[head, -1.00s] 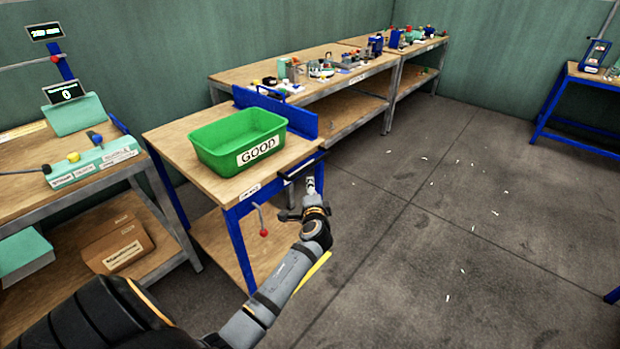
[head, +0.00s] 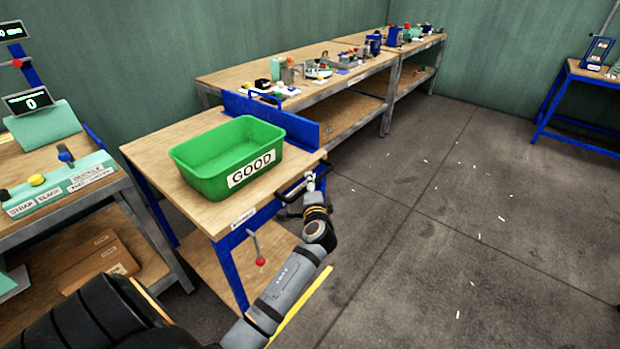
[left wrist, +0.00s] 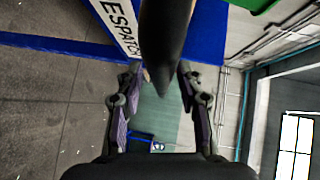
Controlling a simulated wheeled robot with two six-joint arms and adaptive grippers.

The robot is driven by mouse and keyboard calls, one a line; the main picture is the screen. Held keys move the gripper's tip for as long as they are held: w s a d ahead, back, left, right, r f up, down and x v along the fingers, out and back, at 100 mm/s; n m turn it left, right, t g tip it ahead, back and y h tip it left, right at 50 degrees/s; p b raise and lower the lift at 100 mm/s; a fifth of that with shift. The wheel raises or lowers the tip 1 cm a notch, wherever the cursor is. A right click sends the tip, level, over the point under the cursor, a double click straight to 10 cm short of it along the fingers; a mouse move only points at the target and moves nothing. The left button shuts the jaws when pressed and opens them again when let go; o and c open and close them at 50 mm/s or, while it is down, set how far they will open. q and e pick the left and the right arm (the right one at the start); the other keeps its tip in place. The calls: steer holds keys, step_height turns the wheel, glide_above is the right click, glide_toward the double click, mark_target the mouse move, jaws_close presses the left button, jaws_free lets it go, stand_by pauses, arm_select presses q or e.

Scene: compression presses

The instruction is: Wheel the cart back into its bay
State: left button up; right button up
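The cart is a wood-topped table (head: 150,150) with blue legs, in the middle left of the head view. It carries a green bin (head: 200,188) labelled GOOD. A dark handle (head: 294,189) sticks out from its near right side. My left gripper (head: 292,200) is at this handle. In the left wrist view a dark bar (left wrist: 166,35), which looks like the handle, runs between the fingers of the left gripper (left wrist: 163,75). The fingers look spread, with a thin gap beside the bar; firm contact does not show. My right gripper is out of view.
A bench with a teal console (head: 90,172) stands left of the cart, with a cardboard box (head: 100,262) on its lower shelf. Long workbenches (head: 350,98) line the back wall behind the cart. The grey floor (head: 450,230) at the right is open, with small white scraps.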

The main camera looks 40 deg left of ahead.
arm_select(q)
steer(key=shift+w+a, duration=0.1)
steer(key=shift+r, duration=0.1)
steer(key=c, duration=0.5)
steer(key=shift+c, duration=1.1)
jaws_close()
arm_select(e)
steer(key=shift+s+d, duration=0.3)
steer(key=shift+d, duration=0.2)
